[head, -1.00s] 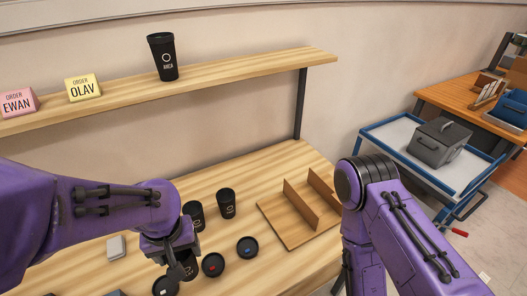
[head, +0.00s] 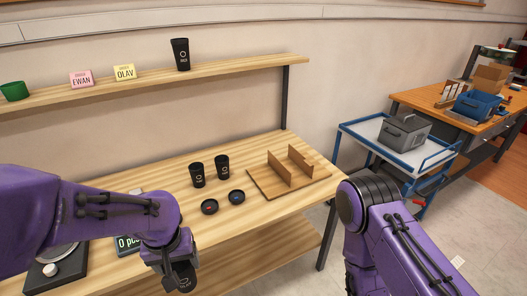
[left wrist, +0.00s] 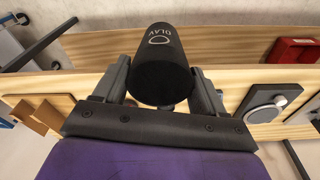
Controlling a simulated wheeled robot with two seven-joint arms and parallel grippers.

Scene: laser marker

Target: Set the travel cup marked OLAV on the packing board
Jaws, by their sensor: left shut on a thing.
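My left gripper (head: 180,258) is shut on a black travel cup (head: 184,277), held low near the table's front edge. In the left wrist view the cup (left wrist: 160,62) shows a white ring and the name OLAV between the two fingers. The packing board (head: 263,182) is a flat wooden board with two upright dividers, on the right part of the table. It stands apart from the held cup, to the right and farther back. No cup stands on it. My right arm comes in at the right; its gripper is out of view.
Two black cups (head: 197,175) (head: 222,166) and two dark lids (head: 209,207) (head: 237,196) stand left of the board. A shelf (head: 230,72) above holds another black cup (head: 181,54), EWAN (head: 82,79) and OLAV (head: 124,73) cards and a green bowl (head: 14,91). A blue cart (head: 365,145) stands right.

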